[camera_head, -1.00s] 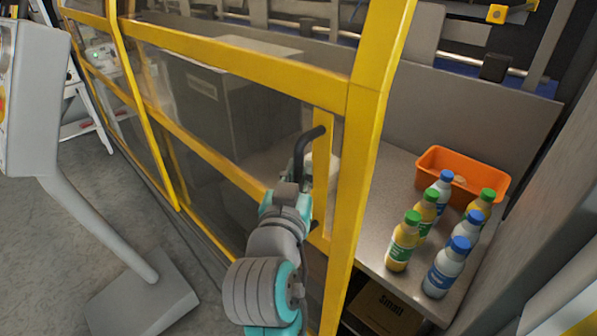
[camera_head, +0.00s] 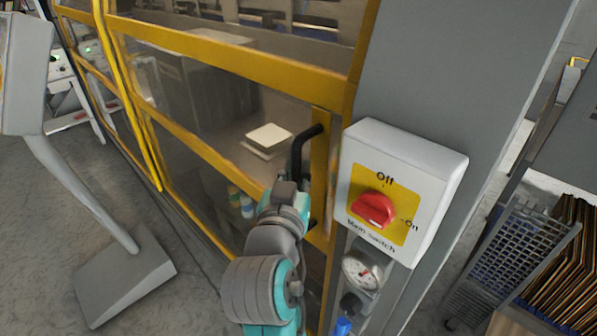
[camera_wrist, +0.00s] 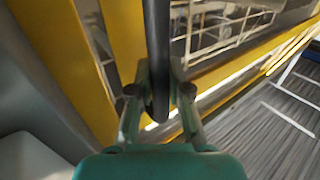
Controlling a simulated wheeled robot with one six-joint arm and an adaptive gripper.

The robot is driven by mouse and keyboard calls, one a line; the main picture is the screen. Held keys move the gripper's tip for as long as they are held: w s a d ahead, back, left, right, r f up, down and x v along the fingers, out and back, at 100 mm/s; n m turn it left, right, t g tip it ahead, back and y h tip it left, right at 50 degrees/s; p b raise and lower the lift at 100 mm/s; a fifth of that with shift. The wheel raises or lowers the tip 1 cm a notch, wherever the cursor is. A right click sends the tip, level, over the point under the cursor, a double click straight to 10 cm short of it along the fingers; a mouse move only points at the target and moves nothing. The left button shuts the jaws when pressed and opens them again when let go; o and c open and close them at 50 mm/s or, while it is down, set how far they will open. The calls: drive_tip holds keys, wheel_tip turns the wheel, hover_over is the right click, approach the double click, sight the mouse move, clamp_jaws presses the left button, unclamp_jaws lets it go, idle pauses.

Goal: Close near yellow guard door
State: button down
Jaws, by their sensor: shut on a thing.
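The near yellow guard door (camera_head: 235,63) has a yellow frame with clear panels and fills the middle of the head view. Its right edge stands against the grey post (camera_head: 430,70), with no clear gap that I can see. A black bar handle (camera_head: 298,157) is on the door's right upright. My gripper (camera_wrist: 160,100) is shut on the handle; the bar runs between its two fingers in the wrist view. In the head view my wrist hides the handle's lower part. Bottles (camera_head: 240,200) show dimly through the door panel.
A white main switch box (camera_head: 402,190) with a red knob sits on the post, close right of my gripper. A gauge (camera_head: 361,271) is below it. A grey pedestal (camera_head: 125,275) stands on the floor at left. A mesh cart (camera_head: 520,265) is at far right.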

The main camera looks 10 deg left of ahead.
drive_tip(key=shift+d+f, duration=0.1)
drive_tip(key=shift+d, duration=0.1)
drive_tip(key=c, duration=1.1)
unclamp_jaws()
drive_tip(key=shift+s+d, duration=0.1)
drive_tip(key=shift+s, duration=0.25)
drive_tip(key=s, duration=1.1)
drive_tip(key=shift+s+d, duration=0.2)
drive_tip(key=shift+s, duration=0.05)
drive_tip(key=shift+s, duration=0.1)
